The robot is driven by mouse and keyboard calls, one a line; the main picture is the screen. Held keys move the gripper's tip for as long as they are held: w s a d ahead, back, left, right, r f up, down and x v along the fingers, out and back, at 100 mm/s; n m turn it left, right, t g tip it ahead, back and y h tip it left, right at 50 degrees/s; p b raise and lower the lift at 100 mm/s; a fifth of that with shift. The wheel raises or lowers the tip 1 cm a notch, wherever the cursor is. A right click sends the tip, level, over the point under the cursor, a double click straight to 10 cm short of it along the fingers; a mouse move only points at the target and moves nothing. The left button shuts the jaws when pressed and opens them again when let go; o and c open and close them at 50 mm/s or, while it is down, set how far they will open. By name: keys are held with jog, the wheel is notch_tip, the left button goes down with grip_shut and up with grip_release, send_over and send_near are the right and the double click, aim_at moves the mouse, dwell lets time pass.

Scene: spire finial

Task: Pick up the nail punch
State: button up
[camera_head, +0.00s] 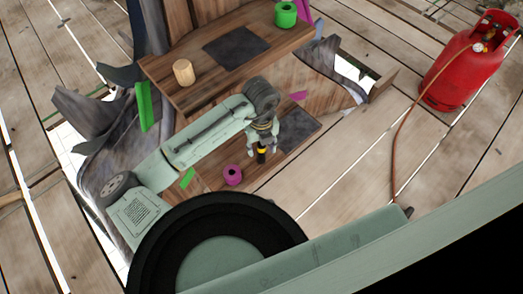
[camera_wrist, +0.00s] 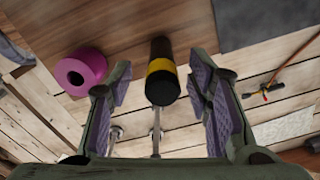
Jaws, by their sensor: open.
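A short black cylinder with a yellow band, which I take for the nail punch (camera_wrist: 161,72), shows between the fingers in the wrist view. In the head view the punch (camera_head: 261,154) is a small dark shape with yellow, below my gripper, over the lower wooden board. My gripper (camera_head: 262,147) points down at it with its fingers apart. In the wrist view the open gripper (camera_wrist: 163,84) has one padded finger on each side of the punch, with a gap on both sides. I cannot tell whether the thin grey rod below it belongs to the punch.
A magenta ring (camera_head: 232,175) sits left of the punch on the lower wooden board (camera_head: 252,177). A dark grey square (camera_head: 302,132) lies to the right. The upper board (camera_head: 215,85) holds a wooden cylinder (camera_head: 183,72) and a green roll (camera_head: 286,14). A red gas bottle (camera_head: 462,65) with a hose stands right.

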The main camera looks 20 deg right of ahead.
aim_at(261, 152)
jog(key=shift+d+f+p, duration=0.1)
jog(key=shift+f+p, duration=0.2)
jog(key=shift+f, duration=1.6)
jog(key=shift+c, duration=0.5)
grip_shut()
